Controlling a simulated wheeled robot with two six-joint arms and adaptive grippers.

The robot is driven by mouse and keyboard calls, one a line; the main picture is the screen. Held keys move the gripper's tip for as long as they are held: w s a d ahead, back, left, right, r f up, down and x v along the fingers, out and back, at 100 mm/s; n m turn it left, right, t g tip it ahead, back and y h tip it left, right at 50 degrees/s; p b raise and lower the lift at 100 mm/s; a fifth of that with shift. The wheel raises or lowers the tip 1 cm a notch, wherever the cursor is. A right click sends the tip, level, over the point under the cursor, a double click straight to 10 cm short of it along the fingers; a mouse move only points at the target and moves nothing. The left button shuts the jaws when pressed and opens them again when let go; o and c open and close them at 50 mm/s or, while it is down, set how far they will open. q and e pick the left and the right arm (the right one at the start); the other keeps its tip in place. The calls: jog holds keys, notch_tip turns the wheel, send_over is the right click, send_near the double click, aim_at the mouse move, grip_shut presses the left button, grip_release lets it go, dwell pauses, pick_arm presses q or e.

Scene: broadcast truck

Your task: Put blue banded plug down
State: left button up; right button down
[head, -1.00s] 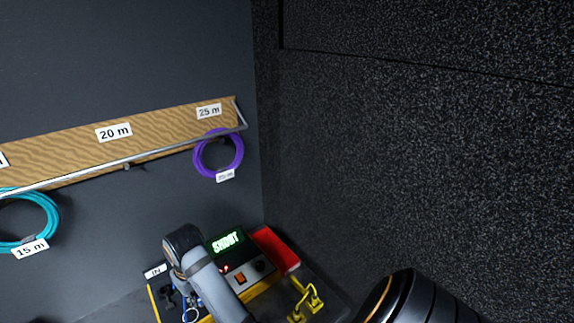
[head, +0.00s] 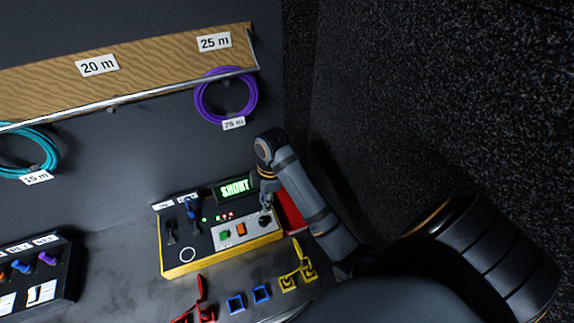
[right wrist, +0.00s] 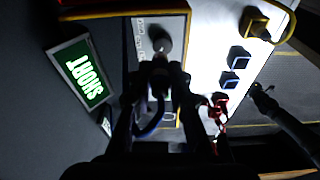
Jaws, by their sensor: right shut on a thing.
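My right gripper (head: 267,197) is over the right end of the yellow-edged tester (head: 183,270), near its black knob. In the right wrist view, its two dark fingers (right wrist: 158,85) are closed on a dark plug with a blue cable loop (right wrist: 151,122). This looks like the blue banded plug. Its band and lower end are too dark and too covered to make out. The tester's display (head: 235,188) reads SHORT in green. Two blue square outlines (head: 236,304) (head: 262,294) lie on the bench before the tester, with nothing in them. My left gripper does not show clearly.
A yellow plug and cable (head: 298,270) are right of the blue outlines, and a red plug and cable (head: 201,300) left of them. A red object (head: 290,217) is beside the tester. A dark wall rises on the right. A switch box (head: 40,285) is at left.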

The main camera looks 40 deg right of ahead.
jog(key=shift+s+d+n, duration=0.1)
jog(key=shift+n, duration=0.2)
jog(key=w+d+f+b, duration=0.2)
jog(key=d+f+b, duration=0.1)
jog(key=w+d+f+b, duration=0.2)
jog(key=w+d+b, duration=0.1)
jog(key=b, duration=0.1)
jog(key=w+d+f+b, duration=0.3)
jog(key=b, duration=0.1)
jog(key=shift+d+f, duration=0.3)
jog(key=shift+d, duration=0.1)
jog(key=shift+w+d+f, duration=0.2)
jog(key=shift+d+f, duration=0.15)
jog(key=shift+f, duration=0.15)
notch_tip(320, 180, down, 2)
jog(key=shift+d+f+p, duration=0.1)
jog(key=shift+f+p, duration=0.15)
jog(key=shift+p, duration=0.15)
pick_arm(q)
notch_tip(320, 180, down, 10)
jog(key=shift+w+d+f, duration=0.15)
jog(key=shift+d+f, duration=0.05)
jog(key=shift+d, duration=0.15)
pick_arm(e)
jog(key=shift+f, duration=0.45)
jog(key=shift+f, duration=0.1)
